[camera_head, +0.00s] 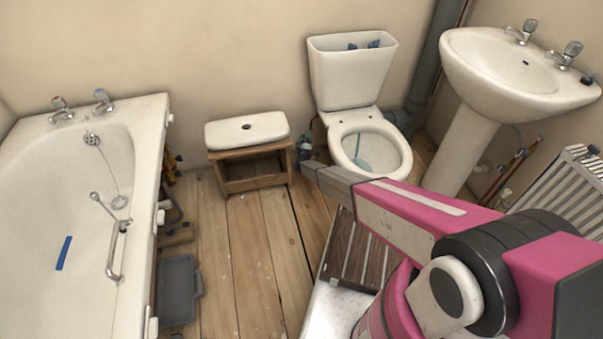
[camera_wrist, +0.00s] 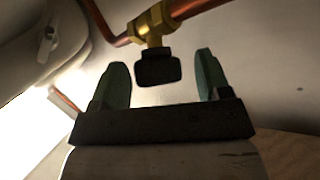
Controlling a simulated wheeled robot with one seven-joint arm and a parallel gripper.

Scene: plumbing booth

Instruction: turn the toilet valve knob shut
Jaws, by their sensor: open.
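The toilet valve knob (camera_wrist: 157,68) shows in the wrist view as a small black block. It hangs below a brass valve body (camera_wrist: 152,25) on a copper pipe (camera_wrist: 195,8). My gripper (camera_wrist: 161,84) is open, with its two green fingers standing upright. The knob appears in the gap between the fingertips, nearer the left one, with space showing on both sides. I cannot tell how deep it sits between them. In the head view the toilet (camera_head: 352,80) stands at the back with its seat lid off; the valve cannot be made out there.
A bathtub (camera_head: 75,200) fills the left side. A pedestal sink (camera_head: 515,75) and a radiator (camera_head: 565,190) are at the right. Bare floorboards (camera_head: 245,250) lie between tub and toilet.

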